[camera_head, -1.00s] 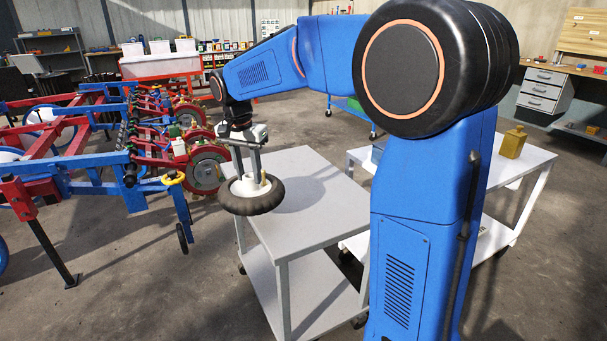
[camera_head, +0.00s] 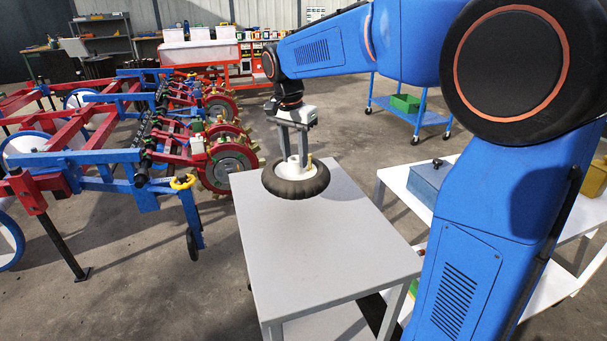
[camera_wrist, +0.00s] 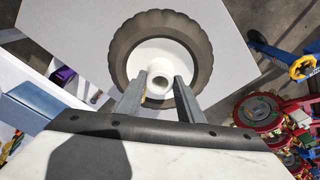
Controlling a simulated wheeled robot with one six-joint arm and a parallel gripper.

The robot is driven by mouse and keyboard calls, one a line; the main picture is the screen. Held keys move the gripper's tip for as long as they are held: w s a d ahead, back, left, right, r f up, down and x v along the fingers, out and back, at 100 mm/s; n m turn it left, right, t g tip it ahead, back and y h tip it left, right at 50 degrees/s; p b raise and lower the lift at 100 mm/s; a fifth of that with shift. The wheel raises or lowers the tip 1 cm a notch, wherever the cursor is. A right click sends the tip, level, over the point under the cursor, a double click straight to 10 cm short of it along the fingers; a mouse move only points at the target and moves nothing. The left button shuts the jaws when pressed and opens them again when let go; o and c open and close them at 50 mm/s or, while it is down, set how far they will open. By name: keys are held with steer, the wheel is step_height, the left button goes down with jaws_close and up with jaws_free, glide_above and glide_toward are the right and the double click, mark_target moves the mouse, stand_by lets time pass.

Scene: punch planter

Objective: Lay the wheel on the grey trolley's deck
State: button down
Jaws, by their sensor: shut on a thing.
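The wheel (camera_head: 296,188) has a black treaded tyre and a white hub. It lies roughly flat at the far end of the grey trolley's deck (camera_head: 320,255) in the head view. My gripper (camera_head: 293,152) points down from above and is shut on the hub. In the wrist view the fingers (camera_wrist: 158,92) close on the round white hub boss (camera_wrist: 160,82), and the tyre (camera_wrist: 201,45) shows with the grey deck (camera_wrist: 225,20) behind it. Whether the wheel's underside touches the deck or hangs just above it, I cannot tell.
The near part of the deck is bare. A white trolley with a blue-grey box (camera_head: 428,182) stands at the right, partly behind my arm. The red and blue planter frame (camera_head: 95,157) is at the left, its disc (camera_head: 228,168) close to the deck's far left.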

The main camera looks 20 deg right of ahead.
step_height(320, 180, down, 8)
steer(key=shift+f, duration=0.15)
stand_by(0.6)
steer(key=c, duration=1.2)
jaws_free()
steer(key=shift+f, duration=0.2)
steer(key=shift+r, duration=0.1)
steer(key=r, duration=0.8)
steer(key=s+a+r, duration=0.1)
steer(key=r, duration=0.3)
steer(key=shift+a, duration=0.1)
steer(key=s+d+f+n+t, duration=0.1)
steer(key=s+d+f+n, duration=0.1)
steer(key=s, duration=0.8)
steer(key=s+d+f+n+t, duration=0.1)
steer(key=s+d+f+n, duration=0.2)
steer(key=s, duration=0.7)
steer(key=s+d+f+n+t+y, duration=0.1)
steer(key=s+f+n, duration=0.4)
steer(key=s, duration=0.6)
step_height(320, 180, down, 2)
steer(key=shift+d+f+t, duration=0.1)
steer(key=shift+d+t, duration=0.4)
steer(key=shift+d, duration=0.5)
